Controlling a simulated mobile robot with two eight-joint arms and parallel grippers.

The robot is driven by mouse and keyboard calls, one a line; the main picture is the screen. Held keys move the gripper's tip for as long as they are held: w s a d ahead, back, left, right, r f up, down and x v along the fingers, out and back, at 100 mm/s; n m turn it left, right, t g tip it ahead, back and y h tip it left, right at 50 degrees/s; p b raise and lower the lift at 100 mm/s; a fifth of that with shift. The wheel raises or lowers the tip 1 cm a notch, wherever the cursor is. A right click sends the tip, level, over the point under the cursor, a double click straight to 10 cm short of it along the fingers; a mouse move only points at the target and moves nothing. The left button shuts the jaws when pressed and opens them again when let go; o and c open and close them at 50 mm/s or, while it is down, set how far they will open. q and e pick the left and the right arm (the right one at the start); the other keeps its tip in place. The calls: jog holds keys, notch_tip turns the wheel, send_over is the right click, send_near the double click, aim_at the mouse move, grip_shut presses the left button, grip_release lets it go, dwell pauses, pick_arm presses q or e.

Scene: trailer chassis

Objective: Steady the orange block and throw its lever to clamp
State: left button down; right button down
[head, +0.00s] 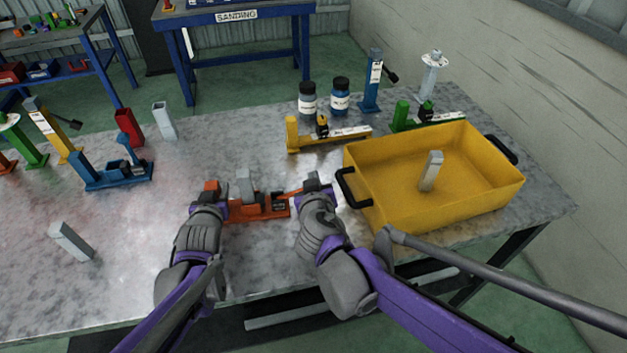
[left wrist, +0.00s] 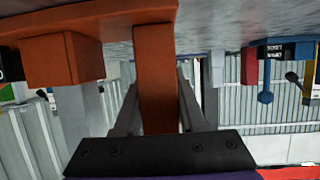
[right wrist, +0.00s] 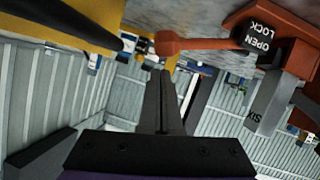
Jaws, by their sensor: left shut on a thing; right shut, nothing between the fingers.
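The orange block (head: 262,208) is a clamp on the metal table, with a grey piece (head: 245,184) standing in it. My left gripper (head: 209,190) is shut on the upright orange post at its left end; the post (left wrist: 155,75) fills the gap between the fingers in the left wrist view. The block's orange lever (right wrist: 205,42) points away from the block and ends in a round knob. My right gripper (right wrist: 164,75) is shut and empty, its tips close to the knob; I cannot tell whether they touch. An "OPEN LOCK" label (right wrist: 262,38) shows beside the lever's pivot.
A yellow tray (head: 385,205) with a grey piece (head: 431,171) inside stands close right of my right gripper. A yellow clamp (head: 335,140) lies behind, a blue clamp (head: 115,178) at left. Another grey piece (head: 70,240) lies front left; table around it is clear.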

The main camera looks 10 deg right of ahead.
jog(key=s+a+r, duration=0.3)
jog(key=s+r, duration=0.4)
jog(key=s, duration=0.1)
jog(key=shift+s+r, duration=0.2)
jog(key=shift+r, duration=0.2)
pick_arm(q)
jog(key=shift+c, duration=0.8)
grip_release()
jog(key=shift+p+v, duration=1.45)
jog(key=shift+v, duration=2.5)
pick_arm(e)
jog(key=r, duration=0.3)
jog(key=shift+w+r, duration=0.25)
